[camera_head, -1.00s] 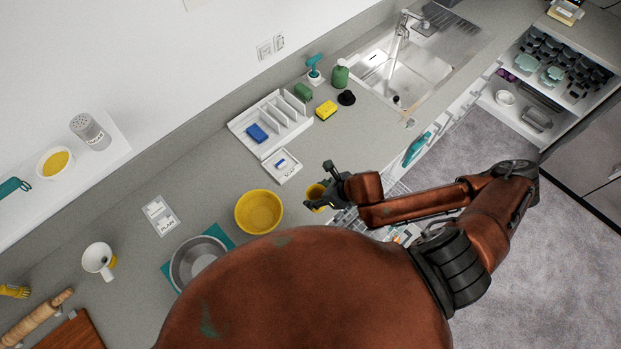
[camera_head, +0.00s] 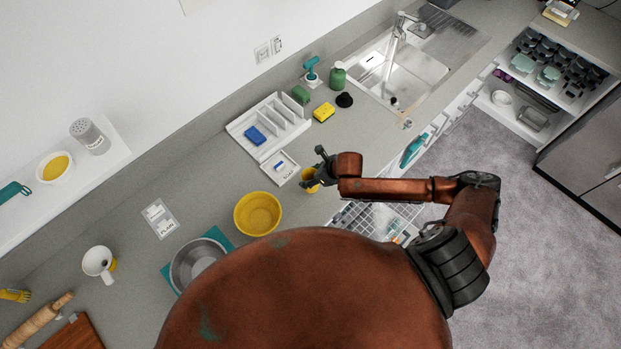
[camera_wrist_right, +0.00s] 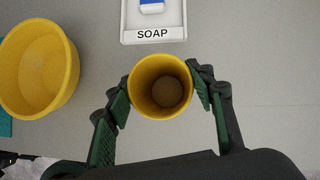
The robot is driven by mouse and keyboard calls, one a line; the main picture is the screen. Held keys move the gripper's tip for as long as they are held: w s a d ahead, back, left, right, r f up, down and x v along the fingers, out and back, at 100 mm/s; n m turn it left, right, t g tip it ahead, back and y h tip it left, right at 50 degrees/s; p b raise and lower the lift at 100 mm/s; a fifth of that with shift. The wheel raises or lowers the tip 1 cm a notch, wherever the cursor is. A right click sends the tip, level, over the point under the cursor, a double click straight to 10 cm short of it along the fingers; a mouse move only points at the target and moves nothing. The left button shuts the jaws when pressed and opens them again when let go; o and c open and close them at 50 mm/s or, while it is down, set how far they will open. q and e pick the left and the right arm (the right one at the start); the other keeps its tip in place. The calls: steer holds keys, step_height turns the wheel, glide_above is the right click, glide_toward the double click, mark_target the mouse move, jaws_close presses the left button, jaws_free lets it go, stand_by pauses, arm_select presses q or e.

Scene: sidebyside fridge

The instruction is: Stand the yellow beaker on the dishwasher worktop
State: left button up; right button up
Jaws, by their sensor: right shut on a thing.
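The yellow beaker (camera_wrist_right: 160,88) is upright in the right wrist view, with its open mouth facing the camera. My right gripper (camera_wrist_right: 160,90) is shut on it, with one finger pad against each side. In the head view the beaker (camera_head: 311,186) is partly hidden by my right gripper (camera_head: 318,172). It is over the grey worktop (camera_head: 215,180), near the front edge, right of the yellow bowl and below the soap tray. I cannot tell whether its base touches the worktop. My left gripper is not in view.
A yellow bowl (camera_head: 258,213) stands left of the beaker. The white soap tray (camera_head: 279,168) lies just behind it. An open dishwasher rack (camera_head: 372,220) is below the front edge. A sink (camera_head: 405,75) is further back. Bare worktop lies left of the soap tray.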

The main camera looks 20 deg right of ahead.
step_height(320, 180, down, 2)
steer(key=shift+s+f, duration=0.1)
steer(key=o, duration=1.4)
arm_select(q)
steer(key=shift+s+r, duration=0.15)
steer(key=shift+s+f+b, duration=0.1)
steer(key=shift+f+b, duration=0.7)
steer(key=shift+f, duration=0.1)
arm_select(e)
steer(key=v, duration=1.2)
